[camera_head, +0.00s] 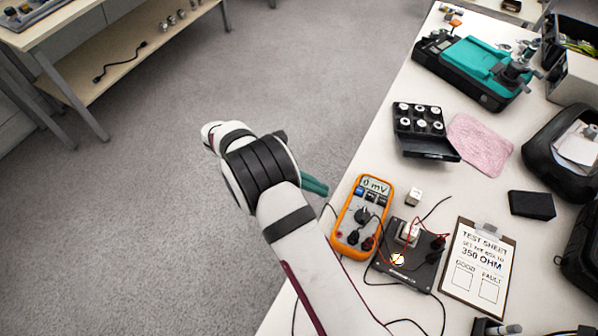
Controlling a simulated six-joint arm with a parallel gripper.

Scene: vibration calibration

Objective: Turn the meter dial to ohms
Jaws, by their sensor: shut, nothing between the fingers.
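The orange multimeter (341,238) lies on the white table near its left edge. Its display (375,186) reads 0 mV. The round black dial (362,215) sits in the middle of the meter's face; its pointer is too small to read. Leads are plugged in below the dial. My gripper (316,187) shows only as a teal finger part beyond my arm's dark wrist joint. It is shut and empty, up and left of the meter, and appears apart from it. Most of the gripper is hidden behind my arm.
A black test board (420,275) with wires and a lit lamp lies right of the meter. Table left of the case is clear.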

